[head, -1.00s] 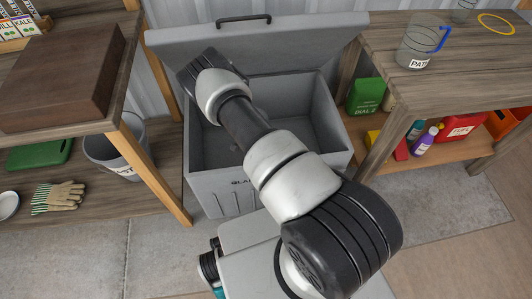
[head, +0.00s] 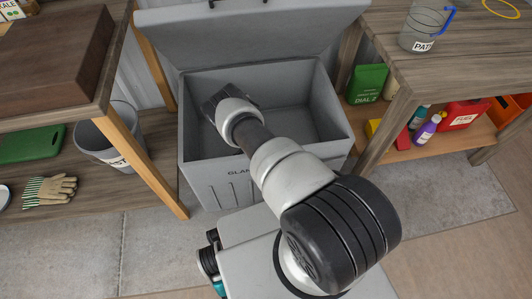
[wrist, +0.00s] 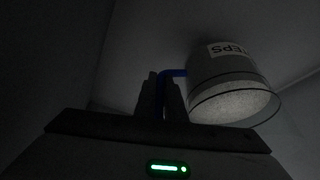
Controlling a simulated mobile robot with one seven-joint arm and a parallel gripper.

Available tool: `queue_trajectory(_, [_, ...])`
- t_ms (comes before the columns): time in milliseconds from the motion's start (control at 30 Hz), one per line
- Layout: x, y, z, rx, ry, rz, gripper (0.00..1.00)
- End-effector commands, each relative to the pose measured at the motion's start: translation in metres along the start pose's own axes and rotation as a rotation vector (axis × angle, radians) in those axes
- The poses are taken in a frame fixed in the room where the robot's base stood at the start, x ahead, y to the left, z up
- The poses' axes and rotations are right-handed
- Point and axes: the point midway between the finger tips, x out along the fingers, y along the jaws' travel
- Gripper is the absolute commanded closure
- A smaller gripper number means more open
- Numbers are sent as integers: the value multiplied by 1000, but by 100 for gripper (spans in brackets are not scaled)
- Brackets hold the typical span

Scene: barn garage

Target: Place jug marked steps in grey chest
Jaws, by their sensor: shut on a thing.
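The grey chest (head: 215,172) stands open, its lid (head: 275,36) raised at the back. My arm reaches over the front rim and its end is down inside the chest; the fingers and the jug are hidden in the head view. In the dark wrist view, my gripper (wrist: 166,96) is shut on the blue handle of a clear jug (wrist: 210,75). The jug's white label shows upside down, with the end of "STEPS" readable. A pale speckled round area shows at the jug's near end. I cannot tell whether the jug touches the chest floor.
A wooden shelf unit (head: 158,168) stands left of the chest with a grey bucket (head: 92,146) on its lower board. On the right, a wooden table (head: 470,70) holds another jug (head: 421,36). A green packet (head: 367,84) and bottles are below.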

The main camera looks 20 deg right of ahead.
Motion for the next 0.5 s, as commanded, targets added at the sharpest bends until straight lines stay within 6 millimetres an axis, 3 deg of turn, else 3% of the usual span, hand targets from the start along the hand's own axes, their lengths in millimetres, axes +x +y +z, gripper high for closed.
queue_trajectory(233, [29,-2,12,1,0,-3,100])
queue_trajectory(500, [35,-2,14,1,1,-4,100])
